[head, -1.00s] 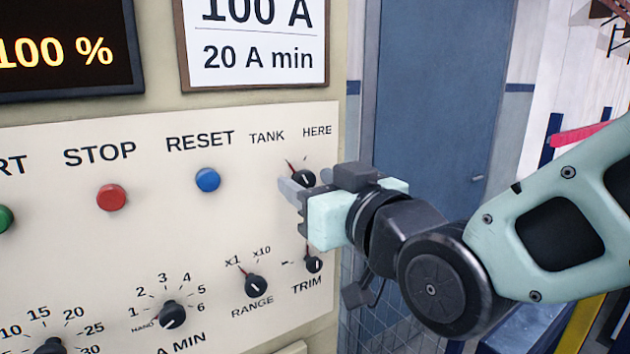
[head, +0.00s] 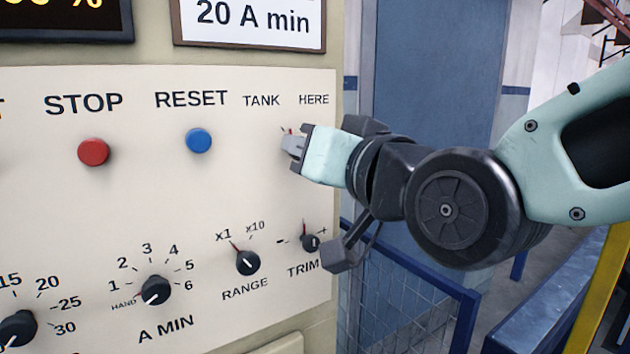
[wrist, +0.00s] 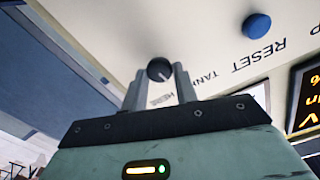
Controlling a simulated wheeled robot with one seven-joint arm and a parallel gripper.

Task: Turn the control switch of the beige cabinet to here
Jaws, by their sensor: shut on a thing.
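The control switch, a small black knob (wrist: 159,69) with a white pointer line, sits under the labels TANK and HERE on the cream panel of the beige cabinet (head: 210,230). My gripper (head: 292,146) is at the switch, pointing left into the panel, and hides the knob in the head view. In the wrist view my gripper (wrist: 159,76) has one finger on each side of the knob, closed on it. A bit of the red pointer mark (head: 289,130) shows above the fingers. The switch's exact setting is hard to read.
A blue RESET button (head: 199,140) and a red STOP button (head: 93,152) are to the left. The TRIM knob (head: 311,242) and RANGE knob (head: 247,263) are below. A blue mesh railing (head: 405,300) and a blue door (head: 425,80) stand right of the cabinet.

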